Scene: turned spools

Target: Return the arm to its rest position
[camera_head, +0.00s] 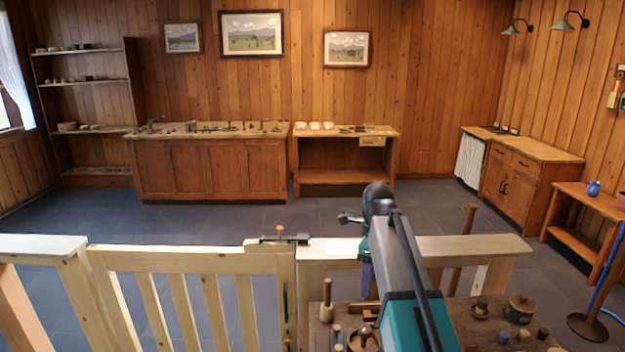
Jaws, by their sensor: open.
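My arm (402,265) reaches forward from the bottom of the view, over the bench top in front, to a dark joint at its far end. My gripper (367,278) hangs below that joint, beside the arm link, and is partly hidden by it. It is open, and I see nothing held in it. It is close to the pale rail in the picture; I cannot tell the gap.
A pale wooden gate (190,262) and rail (470,248) cross in front. The near bench (455,322) holds a mallet (326,300), a lidded round pot (520,308) and small turned pieces. Beyond lies open grey floor (240,218), with cabinets along the walls.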

